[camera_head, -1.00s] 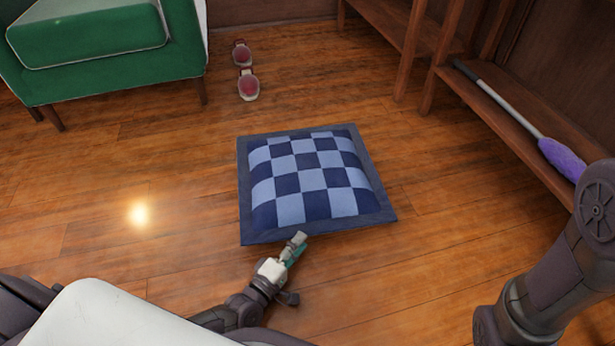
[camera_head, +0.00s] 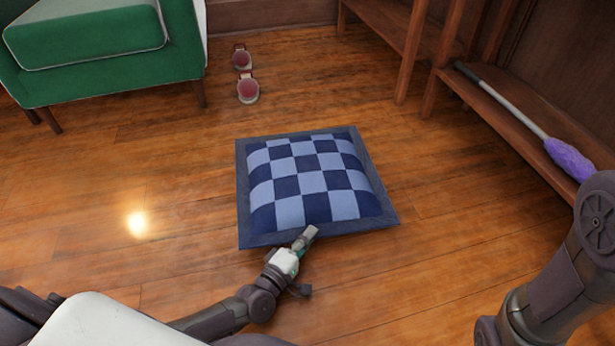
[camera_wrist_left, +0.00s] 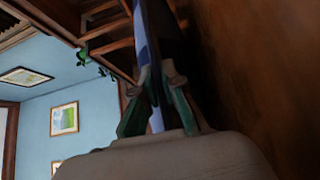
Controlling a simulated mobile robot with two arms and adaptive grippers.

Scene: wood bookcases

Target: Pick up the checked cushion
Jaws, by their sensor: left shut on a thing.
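The checked cushion (camera_head: 312,183), in light and dark blue squares with a dark blue border, lies on the wooden floor in the middle of the head view. My left gripper (camera_head: 307,238) is at its near edge, shut on the border. In the left wrist view my left gripper (camera_wrist_left: 158,85) has its green fingers on both sides of the cushion (camera_wrist_left: 150,40), which appears edge-on as a thin blue strip. The part between the fingertips is mostly hidden. My right arm shows at the right of the head view, but its gripper is out of view.
A green armchair (camera_head: 100,80) stands at the upper left. Two red and white objects, perhaps shoes (camera_head: 247,88), are on the floor behind the cushion. A wooden shelf (camera_head: 500,110) on the right holds a purple duster (camera_head: 568,158). The floor around the cushion is clear.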

